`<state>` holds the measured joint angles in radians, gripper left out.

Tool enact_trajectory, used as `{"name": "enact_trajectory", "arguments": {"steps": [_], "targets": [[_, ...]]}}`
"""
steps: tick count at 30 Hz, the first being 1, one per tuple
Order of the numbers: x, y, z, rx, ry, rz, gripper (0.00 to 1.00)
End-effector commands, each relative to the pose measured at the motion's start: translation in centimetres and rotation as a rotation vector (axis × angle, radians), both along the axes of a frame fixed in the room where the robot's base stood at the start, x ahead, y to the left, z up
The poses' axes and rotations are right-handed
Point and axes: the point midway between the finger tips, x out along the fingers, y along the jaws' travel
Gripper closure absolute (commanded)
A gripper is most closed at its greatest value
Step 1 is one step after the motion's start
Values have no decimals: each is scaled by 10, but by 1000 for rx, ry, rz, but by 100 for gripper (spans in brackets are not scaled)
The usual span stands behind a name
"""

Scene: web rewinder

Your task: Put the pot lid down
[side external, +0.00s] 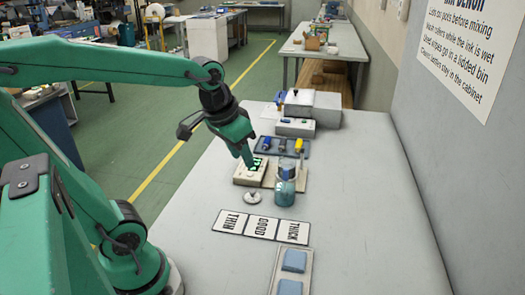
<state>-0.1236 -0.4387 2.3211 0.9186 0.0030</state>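A small round grey disc with a raised knob, which looks like the pot lid (252,198), lies on the grey bench, left of a teal-blue pot (284,192). The lid looks flat and apart from the pot. My gripper (252,165) points down over a pale box-like device (246,176), behind the lid and clear of it. Its green fingers are small and seen edge-on, so I cannot tell whether they are open or shut. I see nothing clearly held between them.
A blue-topped item (287,172) and a yellow-handled tool (299,146) stand close behind the pot. Cards reading THIN, GOOD and THICK (262,226) lie in front. A tray (278,268) holds blue pads. The bench's right side is clear.

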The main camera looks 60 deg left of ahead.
Motion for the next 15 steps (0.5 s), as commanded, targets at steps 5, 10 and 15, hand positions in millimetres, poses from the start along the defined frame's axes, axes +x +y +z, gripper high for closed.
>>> {"name": "enact_trajectory", "arguments": {"steps": [5,10,15], "targets": [[-27,-19,6,7,-76,-59,64],[-46,-30,7,8,-126,-100,64],[-54,-34,6,8,-149,-118,64]]}}
